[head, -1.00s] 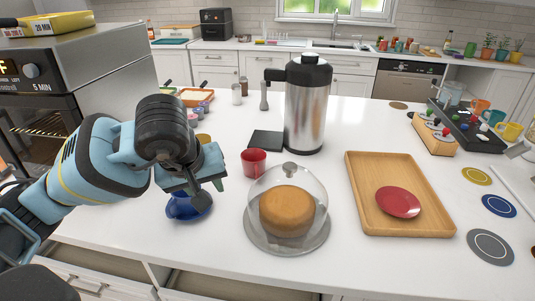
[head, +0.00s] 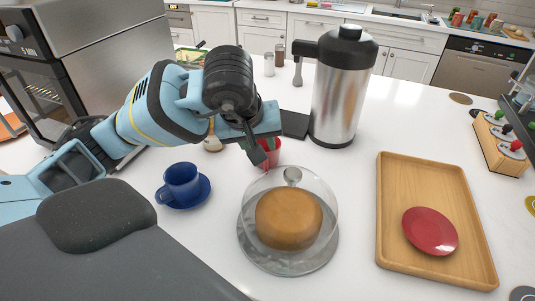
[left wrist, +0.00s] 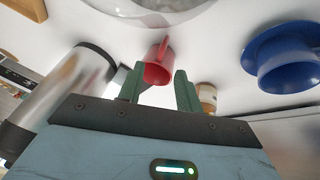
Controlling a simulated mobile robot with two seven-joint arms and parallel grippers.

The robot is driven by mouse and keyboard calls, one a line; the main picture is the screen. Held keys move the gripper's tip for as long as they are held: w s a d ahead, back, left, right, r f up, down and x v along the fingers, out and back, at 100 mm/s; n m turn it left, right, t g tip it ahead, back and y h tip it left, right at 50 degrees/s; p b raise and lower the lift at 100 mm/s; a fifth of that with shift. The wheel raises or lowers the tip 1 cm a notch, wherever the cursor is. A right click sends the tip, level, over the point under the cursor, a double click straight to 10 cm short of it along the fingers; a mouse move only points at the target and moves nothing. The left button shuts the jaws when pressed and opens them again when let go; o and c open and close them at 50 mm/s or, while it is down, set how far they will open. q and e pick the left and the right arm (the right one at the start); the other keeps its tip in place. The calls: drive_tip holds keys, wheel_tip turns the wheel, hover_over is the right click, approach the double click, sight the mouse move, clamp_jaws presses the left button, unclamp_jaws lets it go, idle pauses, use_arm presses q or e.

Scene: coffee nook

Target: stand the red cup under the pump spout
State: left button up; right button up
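The red cup (head: 271,156) stands on the white counter behind the glass dome, partly hidden by my left gripper. My left gripper (head: 258,152) is at the cup, its fingers pointing down. In the left wrist view its fingers (left wrist: 159,90) are open, with the red cup (left wrist: 158,73) showing in the gap between them; I cannot tell whether they touch it. The steel pump pot (head: 343,95) stands to the right, its black spout (head: 306,49) pointing left. A flat black pad (head: 294,124) lies below the spout. My right gripper is not in view.
A glass dome (head: 324,190) over a cake stands just in front of the red cup. A blue cup (head: 182,182) on a saucer is to the left. A wooden tray (head: 390,225) with a red plate (head: 430,231) lies right. A small jar (head: 212,143) stands behind the arm.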

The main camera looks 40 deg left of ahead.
use_arm(q)
drive_tip(key=x, duration=0.7)
drive_tip(key=shift+w+a, duration=0.1)
drive_tip(key=shift+a, duration=0.15)
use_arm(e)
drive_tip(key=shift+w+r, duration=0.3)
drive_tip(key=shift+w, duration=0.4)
use_arm(q)
drive_tip(key=c, duration=0.7)
clamp_jaws()
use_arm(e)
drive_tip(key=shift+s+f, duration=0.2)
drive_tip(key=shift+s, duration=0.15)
